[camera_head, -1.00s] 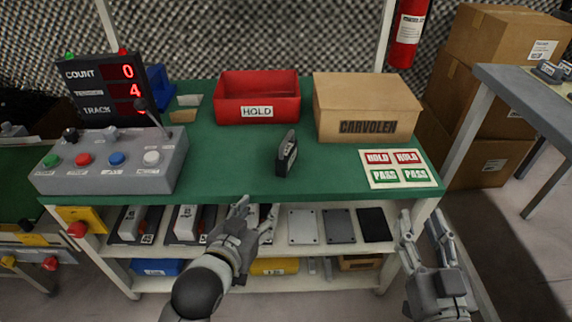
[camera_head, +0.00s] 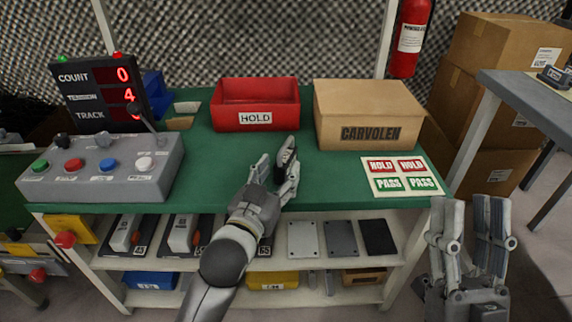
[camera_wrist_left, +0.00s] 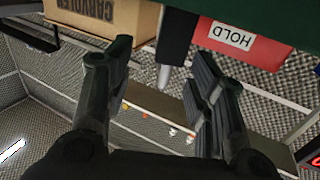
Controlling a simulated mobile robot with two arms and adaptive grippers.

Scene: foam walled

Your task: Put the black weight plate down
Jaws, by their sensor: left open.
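In the left wrist view a dark upright piece (camera_wrist_left: 177,42) shows between the two spread fingers (camera_wrist_left: 160,75). A flat black plate (camera_head: 379,237) lies on the shelf under the bench, at the right of a grey and a white plate; I cannot tell which is the weight plate. My right gripper (camera_head: 469,208) is open and empty, at the right of the bench.
A red HOLD bin (camera_head: 256,119) and a carton (camera_head: 368,112) stand at the back of the bench. A control box (camera_head: 100,172) and a count display (camera_head: 100,90) are at the left. A HOLD/PASS card (camera_head: 402,176) lies at the right. The bench around the block is clear.

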